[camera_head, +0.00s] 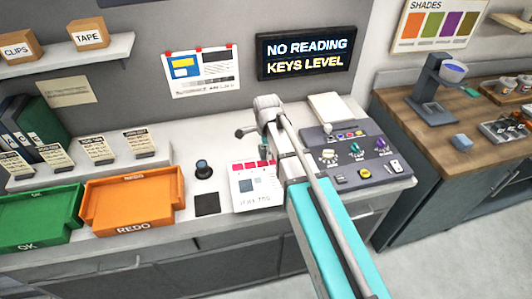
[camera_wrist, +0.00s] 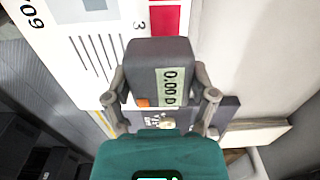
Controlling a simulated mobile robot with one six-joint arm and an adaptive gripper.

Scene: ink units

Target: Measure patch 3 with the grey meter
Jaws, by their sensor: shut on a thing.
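My gripper (camera_wrist: 165,92) is shut on the grey meter (camera_wrist: 148,62), with a finger on each side of it. The meter's display reads 0.00 D, and an orange spot shows beside it. The meter is over the edge of the white printed sheet, just below a red patch (camera_wrist: 165,18) in the wrist view. A "3" is printed beside that patch. I cannot tell whether the meter touches the sheet.
A wall display (camera_head: 308,53) reads "NO READING" and "KEYS LEVEL". A grey console (camera_head: 375,160) with knobs stands right of the sheet. A dark round knob-like thing (camera_head: 203,168) and a black square (camera_head: 206,204) are left. Orange REDO (camera_head: 133,228) and green OK (camera_head: 40,240) trays lie further left.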

